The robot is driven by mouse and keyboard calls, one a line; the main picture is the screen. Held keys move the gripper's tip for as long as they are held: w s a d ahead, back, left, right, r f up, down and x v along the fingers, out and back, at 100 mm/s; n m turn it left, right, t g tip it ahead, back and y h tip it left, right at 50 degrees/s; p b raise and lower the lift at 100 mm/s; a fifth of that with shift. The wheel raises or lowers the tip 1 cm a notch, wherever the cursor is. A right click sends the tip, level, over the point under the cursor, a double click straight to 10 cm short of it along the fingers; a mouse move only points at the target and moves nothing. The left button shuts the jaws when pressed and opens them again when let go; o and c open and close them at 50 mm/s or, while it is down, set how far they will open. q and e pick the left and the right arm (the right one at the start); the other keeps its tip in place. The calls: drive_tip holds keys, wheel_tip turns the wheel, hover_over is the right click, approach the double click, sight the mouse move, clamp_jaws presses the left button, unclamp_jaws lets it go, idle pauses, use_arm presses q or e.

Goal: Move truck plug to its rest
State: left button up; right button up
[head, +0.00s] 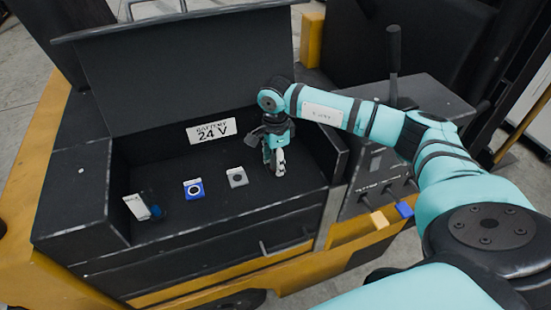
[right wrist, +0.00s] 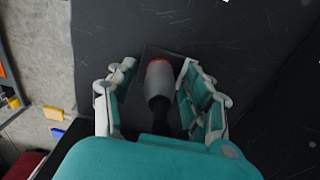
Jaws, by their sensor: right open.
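My right gripper (head: 275,165) reaches down into the right part of the black battery compartment. In the right wrist view its fingers (right wrist: 160,95) are open, one on each side of a red and grey plug (right wrist: 158,78) with a black lower part. The plug shows apart from both fingers, against a dark square plate. I take it for the truck plug, but no label shows. In the head view it is hidden by the gripper. A blue-framed socket (head: 193,189) and a grey square holder (head: 237,177) are on the compartment floor to the left. My left gripper is not in view.
A white plate with a blue part (head: 152,211) is at the compartment's left. Levers and yellow and blue tabs (head: 404,209) are at the right. Side walls bound the compartment.

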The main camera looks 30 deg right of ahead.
idle(0.3)
drive_tip(key=shift+c, duration=0.4)
clamp_jaws()
drive_tip(key=shift+r, duration=0.15)
drive_tip(key=shift+r, duration=0.85)
drive_tip(key=shift+r+p, duration=1.25)
drive_tip(key=shift+r, duration=0.8)
drive_tip(key=shift+r+p, duration=1.4)
drive_tip(key=shift+r, duration=1.6)
